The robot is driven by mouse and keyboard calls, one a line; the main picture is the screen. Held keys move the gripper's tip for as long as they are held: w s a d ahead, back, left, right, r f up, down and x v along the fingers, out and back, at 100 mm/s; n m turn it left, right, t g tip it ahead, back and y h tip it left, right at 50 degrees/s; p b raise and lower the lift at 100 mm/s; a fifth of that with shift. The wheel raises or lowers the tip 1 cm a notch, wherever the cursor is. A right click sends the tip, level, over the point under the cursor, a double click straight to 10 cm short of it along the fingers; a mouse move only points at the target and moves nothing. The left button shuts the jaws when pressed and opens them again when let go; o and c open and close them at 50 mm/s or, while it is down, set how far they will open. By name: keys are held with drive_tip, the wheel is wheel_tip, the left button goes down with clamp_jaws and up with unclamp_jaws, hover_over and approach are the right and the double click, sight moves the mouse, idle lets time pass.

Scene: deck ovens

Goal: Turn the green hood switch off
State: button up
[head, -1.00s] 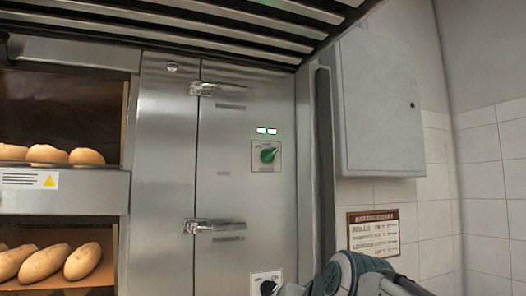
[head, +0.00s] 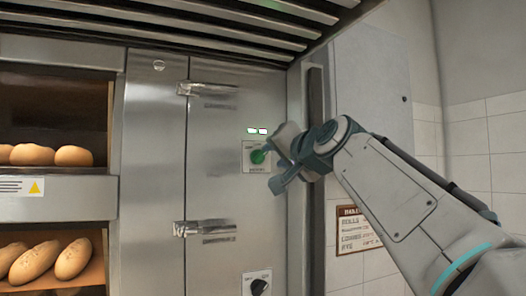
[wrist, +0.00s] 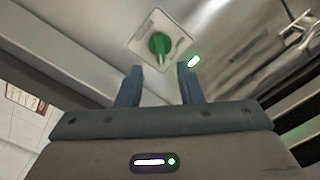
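The green hood switch (head: 258,156) is a round knob on a pale square plate on the steel cabinet front. In the wrist view the green knob (wrist: 159,44) sits ahead of my gripper, between and beyond the fingertips. My gripper (wrist: 159,72) is open and empty, its two blue-grey fingers apart and not touching the knob. In the head view my gripper (head: 275,160) is just right of the knob and hides part of the plate's right side.
A black knob (head: 259,287) on another plate sits lower on the cabinet. Door latches (head: 205,229) stick out left of the switches. Bread loaves (head: 45,155) lie in the ovens at left. Slatted hood (head: 200,30) hangs overhead; a grey wall box (head: 370,85) is at right.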

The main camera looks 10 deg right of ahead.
sight(262, 157)
drive_tip(key=w+p, duration=0.1)
drive_tip(key=w, duration=0.2)
drive_tip(key=w+a+p, duration=0.1)
drive_tip(key=w, duration=0.3)
drive_tip(key=shift+w+a, duration=0.15)
drive_tip(key=shift+a, duration=0.05)
